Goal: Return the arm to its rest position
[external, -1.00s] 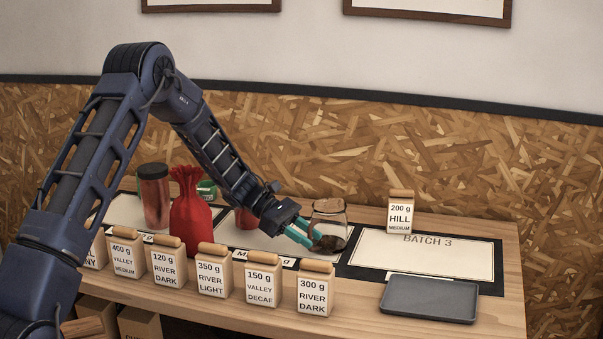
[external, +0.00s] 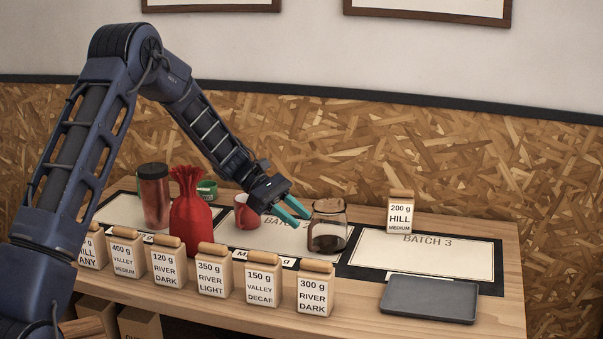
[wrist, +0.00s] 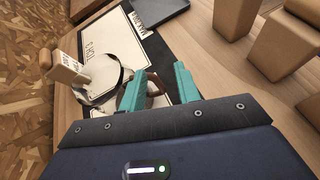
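My gripper (external: 302,218) hangs in the air over the table, just left of the glass jar (external: 328,228). Its two teal fingers are apart in the wrist view (wrist: 160,72), and I see nothing held between them. The jar stands upright with dark contents at its bottom, near the left edge of the BATCH 3 mat (external: 425,257). My arm is bent, reaching from the left over the table.
A red mug (external: 242,212), a red sack (external: 191,222) and a dark red canister (external: 154,196) stand left of my gripper. Several labelled bags (external: 212,271) line the front edge. A grey tray (external: 430,299) lies at right; the HILL bag (external: 400,214) stands behind BATCH 3.

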